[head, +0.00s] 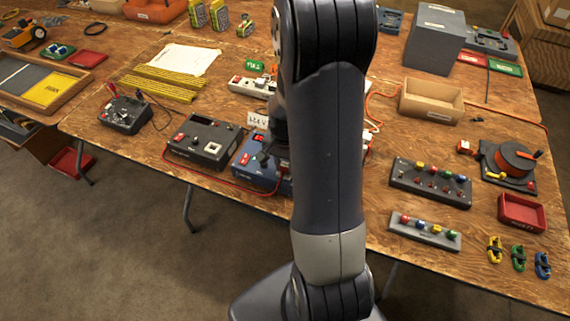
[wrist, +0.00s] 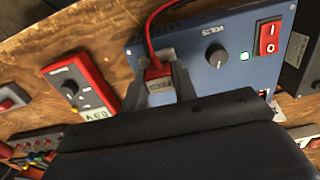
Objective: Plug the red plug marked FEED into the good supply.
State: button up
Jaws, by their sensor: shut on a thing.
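In the wrist view my gripper (wrist: 158,80) is shut on the red plug (wrist: 157,72), which has a pale label that I cannot read for sure. Its red cable rises away from the plug. The plug is at the left part of the blue supply's face (wrist: 200,62); I cannot tell whether it is seated in a socket. This supply has a VOLTS knob, a lit green lamp (wrist: 244,56) and a red switch (wrist: 268,38). In the head view the blue supply (head: 247,174) is partly hidden by my arm. The dark grey supply (head: 197,145) stands left of it.
A white card (head: 257,120) stands behind the blue supply, its writing unclear. A red meter (wrist: 80,88) lies beside the supply in the wrist view. A power strip (head: 248,88) lies further back. Right of my arm are a wooden box (head: 430,110), a cable reel (head: 512,160) and terminal blocks.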

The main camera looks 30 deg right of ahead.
jog(key=shift+f, duration=0.1)
dwell(0.4)
jog(key=o, duration=1.4)
jog(key=shift+r+p, duration=2.75)
jog(key=shift+r, duration=1.05)
